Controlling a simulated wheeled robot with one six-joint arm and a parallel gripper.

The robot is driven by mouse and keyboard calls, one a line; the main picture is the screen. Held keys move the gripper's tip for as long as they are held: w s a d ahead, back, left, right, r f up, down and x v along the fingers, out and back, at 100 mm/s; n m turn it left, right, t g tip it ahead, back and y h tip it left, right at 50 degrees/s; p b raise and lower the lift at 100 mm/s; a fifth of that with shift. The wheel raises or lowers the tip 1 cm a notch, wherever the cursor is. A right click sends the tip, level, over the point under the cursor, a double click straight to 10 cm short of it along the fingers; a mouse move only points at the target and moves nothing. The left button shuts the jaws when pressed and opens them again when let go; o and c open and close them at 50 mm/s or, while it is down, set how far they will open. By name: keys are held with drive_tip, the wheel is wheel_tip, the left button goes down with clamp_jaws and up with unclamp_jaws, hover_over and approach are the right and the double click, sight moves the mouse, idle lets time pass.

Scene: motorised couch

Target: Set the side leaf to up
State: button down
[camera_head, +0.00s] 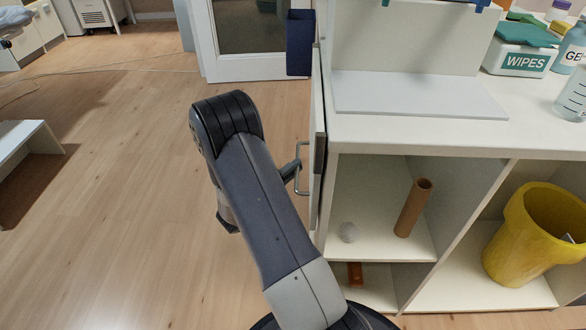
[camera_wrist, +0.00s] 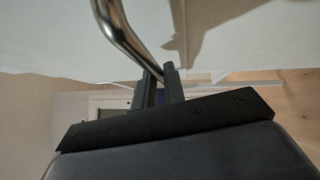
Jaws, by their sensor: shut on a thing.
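The side leaf (camera_head: 316,150) is a thin pale panel seen nearly edge-on. It hangs down along the left side of the white cabinet in the head view. A metal bar handle (camera_head: 299,155) stands out from its outer face. My gripper (camera_head: 294,170) reaches the handle from the left, partly hidden behind my arm. In the wrist view the curved handle (camera_wrist: 120,32) runs down to the fingers of my gripper (camera_wrist: 160,80), which are shut on it. The pale leaf surface (camera_wrist: 235,40) fills the upper part of that view.
The white cabinet top (camera_head: 400,130) holds a pale board, a wipes box (camera_head: 524,62) and bottles. Below are a brown tube (camera_head: 412,208) and a yellow bin (camera_head: 525,235). A dark blue box (camera_head: 300,42) shows behind the leaf. Open wooden floor (camera_head: 110,200) lies left.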

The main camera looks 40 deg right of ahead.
drive_tip(key=shift+a, duration=0.1)
drive_tip(key=w+a+r+m+y+p, duration=0.1)
drive_tip(key=w+a+r+m+y, duration=0.45)
drive_tip(key=w+a+r, duration=0.65)
drive_tip(key=a+r+m+t+y+p, duration=0.1)
drive_tip(key=a+r+m+y+p, duration=0.1)
drive_tip(key=r, duration=0.8)
drive_tip(key=a+r+m+t+y+p, duration=0.2)
drive_tip(key=r+y+p, duration=0.2)
drive_tip(key=r, duration=0.6)
drive_tip(key=shift+w+a+y, duration=0.3)
drive_tip(key=shift+w+y, duration=0.05)
drive_tip(key=shift+y, duration=0.2)
drive_tip(key=shift+r, duration=0.15)
